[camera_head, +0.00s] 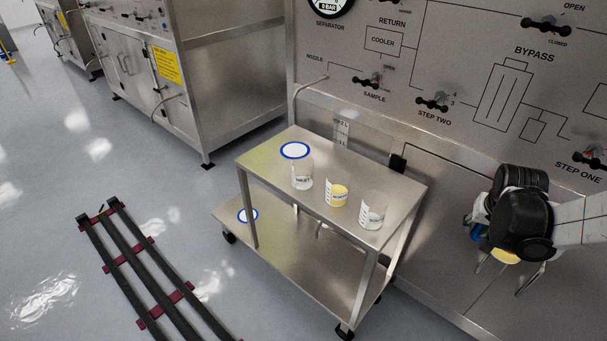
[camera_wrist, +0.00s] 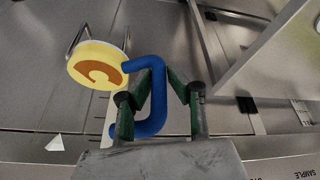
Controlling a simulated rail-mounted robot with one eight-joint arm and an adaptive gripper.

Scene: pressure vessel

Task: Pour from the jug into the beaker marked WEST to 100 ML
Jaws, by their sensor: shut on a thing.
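My gripper (camera_head: 503,258) is at the right of the head view, beside the panel and away from the cart. In the wrist view my gripper (camera_wrist: 163,85) is shut on the blue handle of the jug (camera_wrist: 97,62), which holds yellow liquid with an orange mark showing. In the head view the jug (camera_head: 505,257) is mostly hidden behind my wrist.
The steel cart (camera_head: 262,168) stands against the panel (camera_head: 440,60), which has protruding valve handles. A blue-ringed white disc (camera_head: 295,149) lies behind the left beaker; another disc (camera_head: 248,215) is on the lower shelf. Dark rails (camera_head: 128,262) lie on the floor at left.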

